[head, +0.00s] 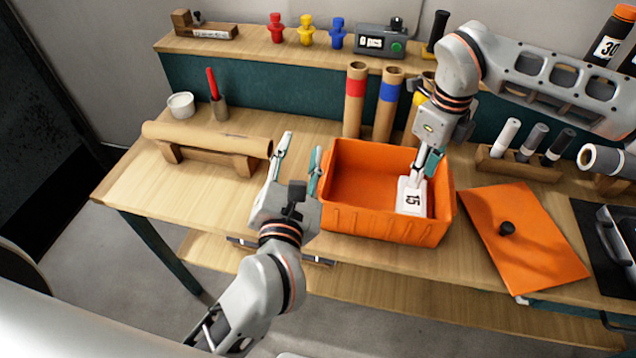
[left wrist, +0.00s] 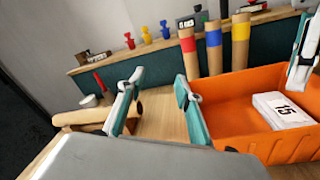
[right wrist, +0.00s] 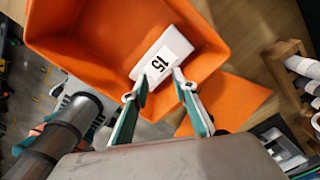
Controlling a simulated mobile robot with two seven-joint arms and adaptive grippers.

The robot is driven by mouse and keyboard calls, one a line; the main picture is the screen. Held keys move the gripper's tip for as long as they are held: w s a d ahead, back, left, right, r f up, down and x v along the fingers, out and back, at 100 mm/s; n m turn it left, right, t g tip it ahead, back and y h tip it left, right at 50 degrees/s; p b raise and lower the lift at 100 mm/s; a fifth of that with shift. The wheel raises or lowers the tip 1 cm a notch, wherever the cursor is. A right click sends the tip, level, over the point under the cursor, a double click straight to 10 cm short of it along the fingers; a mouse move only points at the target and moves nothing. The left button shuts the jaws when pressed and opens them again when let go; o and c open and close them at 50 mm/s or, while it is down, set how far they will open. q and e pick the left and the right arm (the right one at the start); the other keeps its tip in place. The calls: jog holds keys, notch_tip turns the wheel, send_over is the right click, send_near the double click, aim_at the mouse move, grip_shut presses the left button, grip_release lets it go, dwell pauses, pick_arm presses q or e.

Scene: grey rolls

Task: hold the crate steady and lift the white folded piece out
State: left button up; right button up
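The orange crate (head: 345,217) stands on the bench. The white folded piece (head: 412,200), marked 15, lies inside at the crate's right end; it also shows in the right wrist view (right wrist: 165,50). My right gripper (head: 425,170) reaches down into the crate above the piece. In the right wrist view its fingers (right wrist: 155,85) are apart, tips close to the piece's near edge; I cannot tell whether they touch it. My left gripper (head: 299,152) is open and empty, just left of the crate's left wall, with one finger close to that wall (left wrist: 203,98).
An orange lid (head: 525,235) with a black knob lies right of the crate. Tubes with red and blue bands (head: 355,100) stand behind it. A brown roll (head: 205,140) lies on a wooden cradle at left. A rack of small rolls (head: 520,160) stands at right.

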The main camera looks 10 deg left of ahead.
aim_at(324, 170)
pick_arm(q)
jog(key=d+f+n+g+h, duration=0.2)
jog(key=d+f+n+g, duration=0.25)
jog(key=f, duration=0.35)
jog(key=shift+a+x, duration=0.2)
jog(key=shift+x, duration=1.1)
jog(key=shift+a+x, duration=0.2)
jog(key=shift+x, duration=1.1)
jog(key=shift+a+x, duration=0.2)
jog(key=shift+x, duration=1.05)
grip_shut()
pick_arm(e)
jog(key=o, duration=0.7)
